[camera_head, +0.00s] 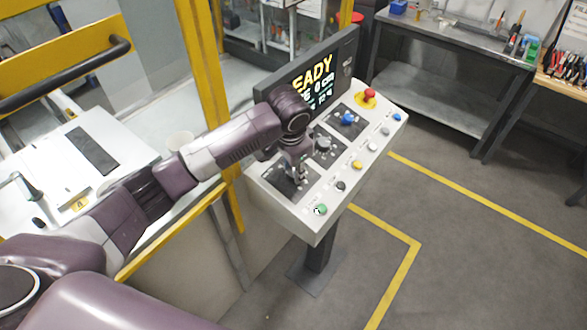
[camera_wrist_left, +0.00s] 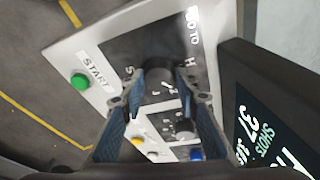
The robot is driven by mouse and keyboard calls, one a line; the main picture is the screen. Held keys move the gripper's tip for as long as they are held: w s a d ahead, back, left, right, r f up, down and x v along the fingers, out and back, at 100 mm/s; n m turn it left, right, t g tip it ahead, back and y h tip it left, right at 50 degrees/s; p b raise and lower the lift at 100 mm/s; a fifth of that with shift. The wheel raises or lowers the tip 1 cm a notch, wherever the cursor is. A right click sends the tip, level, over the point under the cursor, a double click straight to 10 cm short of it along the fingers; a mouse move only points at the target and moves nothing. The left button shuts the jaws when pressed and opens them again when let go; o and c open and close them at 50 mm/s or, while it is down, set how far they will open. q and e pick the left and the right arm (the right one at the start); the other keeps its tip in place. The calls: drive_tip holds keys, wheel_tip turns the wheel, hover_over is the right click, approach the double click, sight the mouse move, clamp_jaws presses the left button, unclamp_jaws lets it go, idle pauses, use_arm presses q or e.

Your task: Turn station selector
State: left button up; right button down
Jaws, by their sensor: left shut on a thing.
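My left gripper (camera_head: 294,176) reaches down onto the nearest dark plate of the white control panel (camera_head: 310,222). In the left wrist view its two blue-sided fingers (camera_wrist_left: 160,88) are shut on a dark round selector knob (camera_wrist_left: 159,72), one on each side. The knob's plate (camera_wrist_left: 128,46) carries white letters, with "GO TO" partly readable. In the head view the gripper hides most of this knob. I cannot read the knob's setting. My right gripper is not in view.
Close by are a green START button (camera_head: 320,209), a grey knob (camera_head: 323,144), a blue knob (camera_head: 348,118) and a red mushroom button (camera_head: 369,95). A screen (camera_head: 312,75) stands behind the panel. A yellow post (camera_head: 209,75) is close to my left arm. Floor at right is clear.

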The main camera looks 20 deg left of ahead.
sight(292, 177)
use_arm(q)
drive_tip(key=m+g, duration=0.1)
drive_tip(key=m, duration=0.4)
drive_tip(key=shift+w+h, duration=0.1)
drive_tip(key=shift+h, duration=0.2)
drive_tip(key=shift+m, duration=0.3)
drive_tip(key=o, duration=1.2)
drive_tip(key=shift+c, duration=0.2)
wheel_tip(292, 177, up, 12)
drive_tip(key=s, duration=0.1)
drive_tip(key=shift+s, duration=0.35)
drive_tip(key=shift+f, duration=0.1)
